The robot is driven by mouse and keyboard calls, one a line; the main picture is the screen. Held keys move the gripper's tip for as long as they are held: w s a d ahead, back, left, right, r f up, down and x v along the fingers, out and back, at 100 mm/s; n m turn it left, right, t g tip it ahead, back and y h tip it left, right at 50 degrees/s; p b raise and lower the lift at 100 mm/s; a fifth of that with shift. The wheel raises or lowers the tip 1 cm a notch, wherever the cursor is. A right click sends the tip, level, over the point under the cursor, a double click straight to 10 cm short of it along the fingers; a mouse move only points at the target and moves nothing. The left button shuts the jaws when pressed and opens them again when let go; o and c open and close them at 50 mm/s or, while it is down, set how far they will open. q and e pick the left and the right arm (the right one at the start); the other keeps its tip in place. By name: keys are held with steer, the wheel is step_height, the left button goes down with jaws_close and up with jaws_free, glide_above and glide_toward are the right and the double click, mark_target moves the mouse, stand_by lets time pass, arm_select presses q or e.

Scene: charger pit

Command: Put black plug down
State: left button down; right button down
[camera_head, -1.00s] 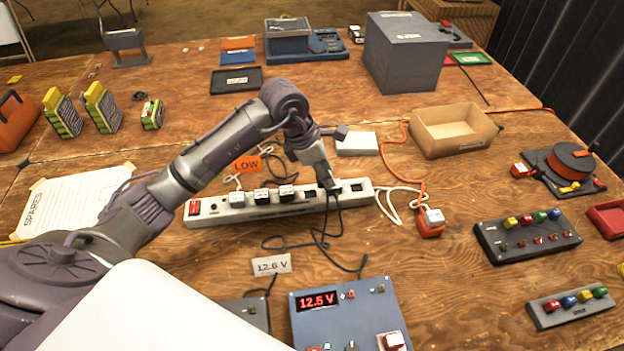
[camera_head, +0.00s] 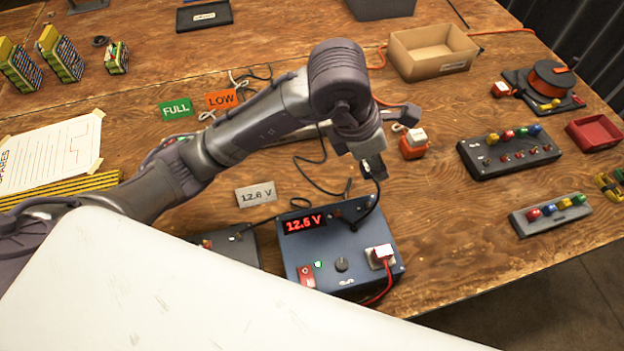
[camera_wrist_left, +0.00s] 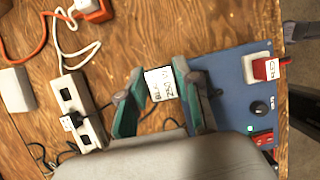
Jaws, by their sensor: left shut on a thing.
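My left gripper (camera_head: 374,168) is shut on the black plug (camera_head: 373,172), above the rear right of the blue charger box (camera_head: 330,262). A black cable curves down from the plug to the box. In the left wrist view, the plug's white-labelled face (camera_wrist_left: 160,83) shows between the two green fingers of the gripper (camera_wrist_left: 159,78). The box (camera_wrist_left: 222,75) lies to the right of the fingers there. Its red display reads about 12.5 V. The white power strip (camera_wrist_left: 92,125) is left of the fingers and mostly hidden behind my arm in the head view.
An orange block with a white plug (camera_head: 413,143) stands beyond. A "12.6 V" card (camera_head: 256,193) stands left. Bare wood lies right of the box, before a button panel (camera_head: 510,150).

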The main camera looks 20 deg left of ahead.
arm_select(q)
steer(key=w+a+f, duration=0.1)
steer(key=a+f, duration=0.1)
steer(key=a, duration=0.1)
steer(key=a+f, duration=0.2)
steer(key=a, duration=0.2)
steer(key=w+a+f, duration=0.1)
steer(key=a+f, duration=0.2)
steer(key=shift+w+a+p, duration=0.3)
steer(key=shift+a+p, duration=0.05)
steer(key=shift+a, duration=0.05)
steer(key=shift+a+f, duration=0.1)
steer(key=shift+f, duration=1.95)
steer(key=shift+f, duration=0.2)
steer(key=c, duration=0.8)
jaws_free()
steer(key=shift+r, duration=0.1)
steer(key=v, duration=1.2)
